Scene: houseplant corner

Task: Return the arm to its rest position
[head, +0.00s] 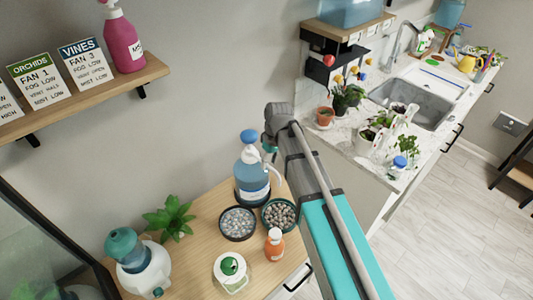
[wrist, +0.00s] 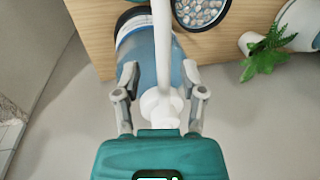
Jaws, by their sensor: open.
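My gripper (wrist: 161,100) is open in the wrist view, one grey finger on each side of a white spout. The spout belongs to a large bottle of blue liquid (wrist: 138,42), seen from above beyond the fingers. I cannot tell whether either finger touches it. In the head view the blue bottle (head: 252,178), with its blue cap, stands upright on the wooden counter (head: 196,238). My arm (head: 325,205) reaches from the bottom edge up to beside the bottle. My gripper there is mostly hidden behind the arm.
Two bowls of pebbles (head: 238,223) (head: 279,214), an orange bottle (head: 274,244), a white jar (head: 231,272), a green plant (head: 170,217) and a teal-topped container (head: 137,262) crowd the counter. A shelf (head: 85,98) hangs at left. A sink (head: 413,103) is at right.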

